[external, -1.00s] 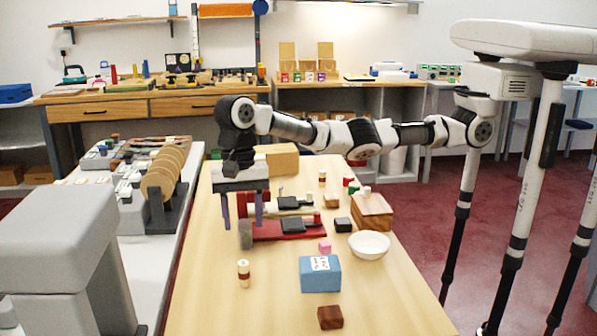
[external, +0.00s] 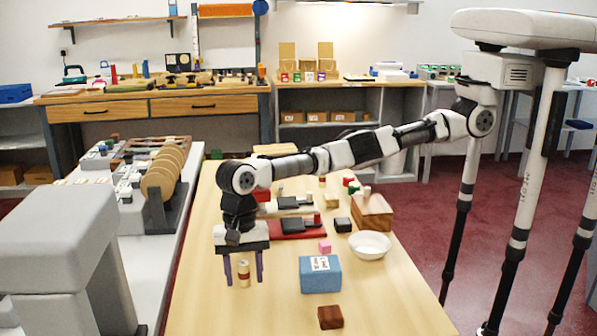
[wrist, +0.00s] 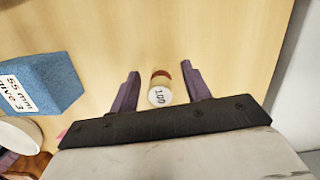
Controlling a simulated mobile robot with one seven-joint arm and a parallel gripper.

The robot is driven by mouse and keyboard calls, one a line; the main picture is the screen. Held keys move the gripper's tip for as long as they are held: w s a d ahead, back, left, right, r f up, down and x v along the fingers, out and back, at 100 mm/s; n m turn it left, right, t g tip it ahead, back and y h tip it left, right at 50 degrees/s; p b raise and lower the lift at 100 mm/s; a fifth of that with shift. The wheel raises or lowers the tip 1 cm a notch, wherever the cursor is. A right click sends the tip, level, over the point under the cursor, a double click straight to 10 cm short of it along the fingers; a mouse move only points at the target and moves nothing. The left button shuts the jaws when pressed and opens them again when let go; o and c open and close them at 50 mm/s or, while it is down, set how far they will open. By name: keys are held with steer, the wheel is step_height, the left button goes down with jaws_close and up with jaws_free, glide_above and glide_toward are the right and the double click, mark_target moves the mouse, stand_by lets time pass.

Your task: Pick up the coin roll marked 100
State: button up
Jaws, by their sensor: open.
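The coin roll marked 100 (wrist: 159,94) stands upright on the table, with "100" readable on its pale top in the wrist view. It is cream with a reddish-brown band, and in the external view the roll (external: 243,274) shows between my fingers. My gripper (external: 243,282) is open, its two purple fingers pointing down on either side of the roll. In the wrist view my gripper (wrist: 162,82) has a finger left and right of the roll, with a gap on both sides. I cannot tell exactly how far down the fingertips reach.
A blue block (external: 320,274) with a label stands right of the roll, and a dark brown block (external: 330,317) is nearer the front. A white bowl (external: 369,245), a pink cube (external: 325,247) and a red board (external: 290,230) lie farther back. The table's front left is clear.

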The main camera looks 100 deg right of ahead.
jaws_close()
stand_by(0.3)
